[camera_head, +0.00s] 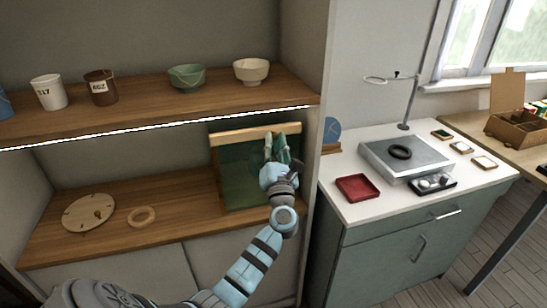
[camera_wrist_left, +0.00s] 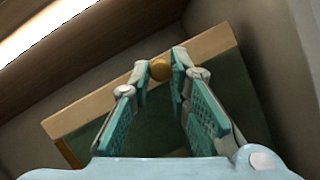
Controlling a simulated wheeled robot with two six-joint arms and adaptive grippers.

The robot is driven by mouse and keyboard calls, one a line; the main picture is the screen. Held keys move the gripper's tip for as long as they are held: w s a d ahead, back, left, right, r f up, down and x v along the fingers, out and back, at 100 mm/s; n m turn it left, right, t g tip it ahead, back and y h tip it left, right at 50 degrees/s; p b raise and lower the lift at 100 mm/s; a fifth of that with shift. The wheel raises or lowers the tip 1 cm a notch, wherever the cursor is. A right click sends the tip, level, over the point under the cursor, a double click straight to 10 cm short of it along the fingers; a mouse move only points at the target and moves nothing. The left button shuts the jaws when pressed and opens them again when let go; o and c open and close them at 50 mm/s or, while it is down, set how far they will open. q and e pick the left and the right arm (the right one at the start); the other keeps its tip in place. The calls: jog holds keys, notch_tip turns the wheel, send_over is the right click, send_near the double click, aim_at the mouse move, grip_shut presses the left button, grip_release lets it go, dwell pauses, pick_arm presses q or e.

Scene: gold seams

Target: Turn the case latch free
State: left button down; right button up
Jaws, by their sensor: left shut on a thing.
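The case (camera_head: 240,176) stands on the lower shelf against its right side. It has a dark green front panel and a pale wooden top rail (camera_head: 238,136). In the left wrist view, a round brass knob, the latch (camera_wrist_left: 160,69), sits at the rail, between my fingertips. My left gripper (camera_head: 279,141) reaches up to the right part of the case. Its teal fingers are shut on the latch and hide it in the head view. My right gripper is not in view.
A round wooden disc (camera_head: 89,212) and a wooden ring (camera_head: 142,216) lie left on the lower shelf. Cups and bowls (camera_head: 187,77) stand on the upper shelf, which has a lit front edge. A counter at right holds a red tray (camera_head: 358,188) and a grey scale-like box (camera_head: 385,163).

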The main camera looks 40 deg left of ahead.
pick_arm(q)
jog(key=n+g+y+b, duration=0.1)
jog(key=n+b, duration=0.3)
jog(key=n+g+y+b, duration=0.2)
jog(key=n+b, duration=0.1)
jog(key=n, duration=0.1)
jog(key=shift+w+d+f+b, duration=0.1)
jog(key=shift+w+b, duration=0.05)
jog(key=shift+b, duration=0.25)
jog(key=c, duration=1.5)
grip_release()
jog(key=v, duration=1.2)
jog(key=shift+w+d+f, duration=0.1)
